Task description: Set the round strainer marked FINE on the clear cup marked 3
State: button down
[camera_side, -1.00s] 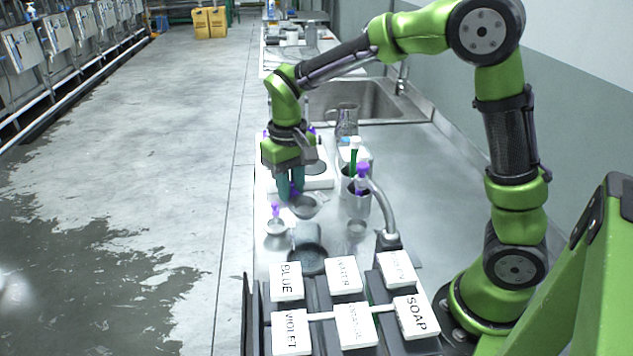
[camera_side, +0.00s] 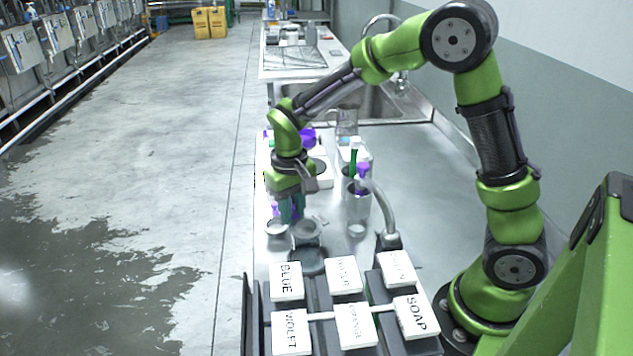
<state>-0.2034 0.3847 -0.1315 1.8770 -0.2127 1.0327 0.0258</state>
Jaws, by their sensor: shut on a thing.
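My gripper (camera_side: 291,214) is low over the steel bench, its fingers shut on the purple handle of a round metal strainer. The strainer's bowl (camera_side: 307,228) sticks out to the right of the fingers. It is at the top of a clear cup (camera_side: 307,243); I cannot tell whether it rests on the rim or hangs just above it. Another small round vessel (camera_side: 277,228) stands just left of the fingers. A further clear cup (camera_side: 356,230) stands to the right. The FINE and 3 marks are not readable from here.
A dark round dish (camera_side: 307,262) is just in front of the cup. A metal container (camera_side: 358,205) with purple and green tools and a curved tap (camera_side: 383,215) stand right.

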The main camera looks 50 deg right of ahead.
dwell(0.3)
jog(key=shift+c, duration=2.1)
grip_release()
jog(key=shift+r, duration=3.5)
jog(key=shift+s+a+f, duration=0.1)
jog(key=shift+s+a, duration=0.05)
jog(key=shift+s, duration=0.3)
jog(key=shift+s+a+f, duration=0.1)
jog(key=shift+s, duration=0.35)
jog(key=s+r+t+y, duration=0.1)
jog(key=s+r+t, duration=0.2)
jog(key=s, duration=0.4)
jog(key=s+r+m+t+y, duration=0.1)
jog(key=s+r+t, duration=0.3)
jog(key=s+r, duration=0.2)
jog(key=shift+s+d, duration=0.45)
jog(key=shift+s, duration=0.2)
